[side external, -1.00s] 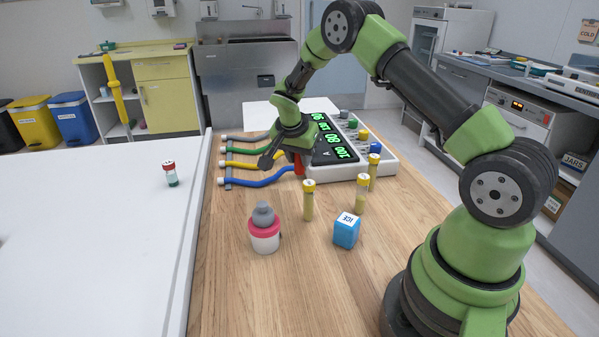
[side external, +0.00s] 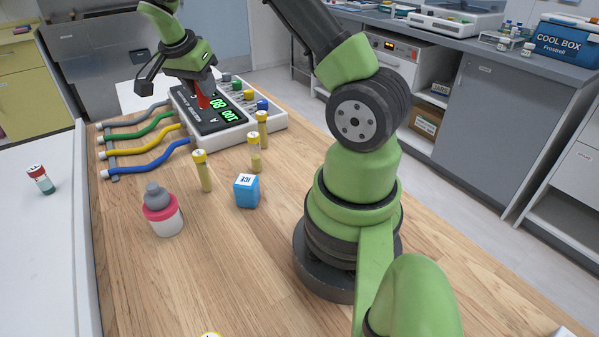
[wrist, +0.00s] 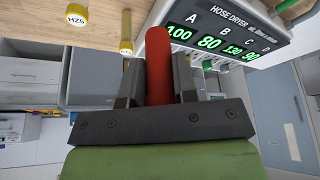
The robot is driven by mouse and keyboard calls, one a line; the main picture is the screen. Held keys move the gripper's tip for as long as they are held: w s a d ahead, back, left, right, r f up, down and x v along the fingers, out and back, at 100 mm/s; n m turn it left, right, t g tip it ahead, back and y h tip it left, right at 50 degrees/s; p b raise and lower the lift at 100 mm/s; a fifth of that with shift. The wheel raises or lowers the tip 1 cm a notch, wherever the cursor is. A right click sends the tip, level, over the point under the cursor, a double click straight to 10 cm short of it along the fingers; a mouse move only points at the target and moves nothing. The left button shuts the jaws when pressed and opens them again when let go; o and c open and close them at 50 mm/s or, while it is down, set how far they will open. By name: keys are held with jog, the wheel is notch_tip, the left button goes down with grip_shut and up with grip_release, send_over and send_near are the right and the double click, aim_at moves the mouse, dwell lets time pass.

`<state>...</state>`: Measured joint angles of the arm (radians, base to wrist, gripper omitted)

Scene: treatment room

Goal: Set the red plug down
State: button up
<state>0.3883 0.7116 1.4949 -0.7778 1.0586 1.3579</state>
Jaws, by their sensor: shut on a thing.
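My gripper (side external: 203,88) is shut on the red plug (side external: 203,97) above the display of the hose dryer (side external: 233,138). In the wrist view the red plug (wrist: 158,58) stands out between the two dark fingers, and its far end is clear of them. The dryer's panel (wrist: 255,22) shows there beside the plug, with green numbers and the letters A to D. In the side view the plug overlaps the panel, and I cannot tell how far above it the plug is.
Grey, green, yellow and blue hoses (side external: 150,158) lie left of the dryer. Several coloured plugs (side external: 248,95) stand along its right side. Yellow-capped tubes (side external: 203,172), a blue ICE block (side external: 247,191) and a pink-and-white bottle (side external: 163,215) stand in front. Wooden tabletop (side external: 235,260) is bare nearer the camera.

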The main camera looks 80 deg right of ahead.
jog(key=s+m+g+y, duration=0.45)
jog(key=s+m, duration=1.15)
jog(key=s, duration=0.5)
jog(key=shift+t, duration=0.45)
jog(key=f, duration=1.4)
jog(key=shift+w+d+f, duration=0.2)
jog(key=shift+f, duration=0.2)
jog(key=shift+f, duration=0.2)
jog(key=o, duration=0.9)
jog(key=shift+r, duration=0.15)
